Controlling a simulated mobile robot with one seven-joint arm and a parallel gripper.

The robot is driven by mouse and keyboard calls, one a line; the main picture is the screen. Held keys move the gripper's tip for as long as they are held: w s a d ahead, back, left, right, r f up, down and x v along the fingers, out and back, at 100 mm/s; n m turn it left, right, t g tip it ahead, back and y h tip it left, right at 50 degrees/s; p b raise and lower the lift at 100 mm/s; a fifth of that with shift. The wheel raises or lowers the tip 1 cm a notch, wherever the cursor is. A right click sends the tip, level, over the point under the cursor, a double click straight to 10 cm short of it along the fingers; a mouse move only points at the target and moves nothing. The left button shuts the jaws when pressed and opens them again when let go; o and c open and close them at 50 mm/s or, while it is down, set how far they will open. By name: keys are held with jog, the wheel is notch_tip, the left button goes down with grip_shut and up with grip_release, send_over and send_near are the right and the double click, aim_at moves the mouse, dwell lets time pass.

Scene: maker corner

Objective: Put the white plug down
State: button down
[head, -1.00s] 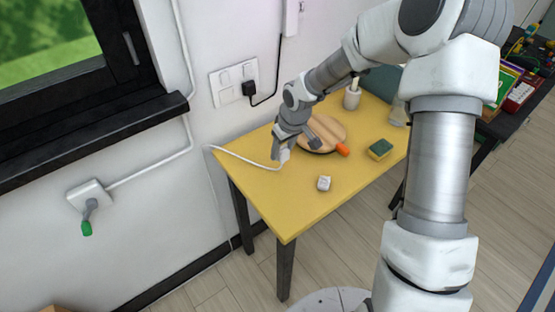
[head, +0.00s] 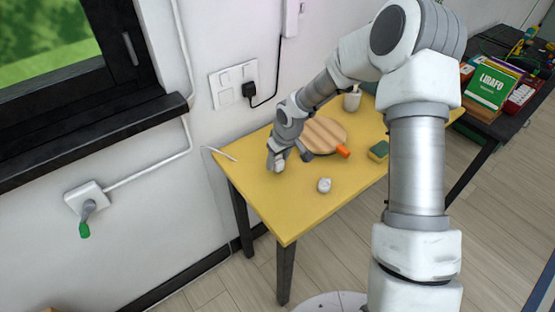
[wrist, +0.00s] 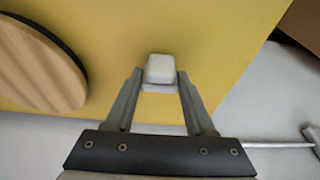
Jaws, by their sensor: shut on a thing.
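The white plug (wrist: 160,69) is a small white block between my two fingertips in the wrist view. My gripper (wrist: 158,82) is shut on it. In the head view my gripper (head: 277,162) points down over the left part of the yellow table (head: 265,205), and the plug (head: 279,166) shows at its fingertips. A white cord (head: 222,153) lies at the table's back left corner; its run to the plug is not clear. I cannot tell whether the plug touches the table.
A round wooden board (head: 325,131) lies right of my gripper, beside an orange-ended item (head: 343,151). A small white object (head: 324,185) is nearer the front. A green and yellow sponge (head: 379,150) and a cup (head: 352,101) are farther right. The table's front left is clear.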

jog(key=shift+f, duration=0.4)
jog(key=shift+c, duration=1.3)
grip_release()
jog(key=shift+r, duration=0.15)
jog(key=shift+r, duration=0.25)
jog(key=p+v, duration=0.2)
jog(key=v, duration=1)
jog(key=shift+r, duration=0.25)
jog(key=shift+s, duration=0.1)
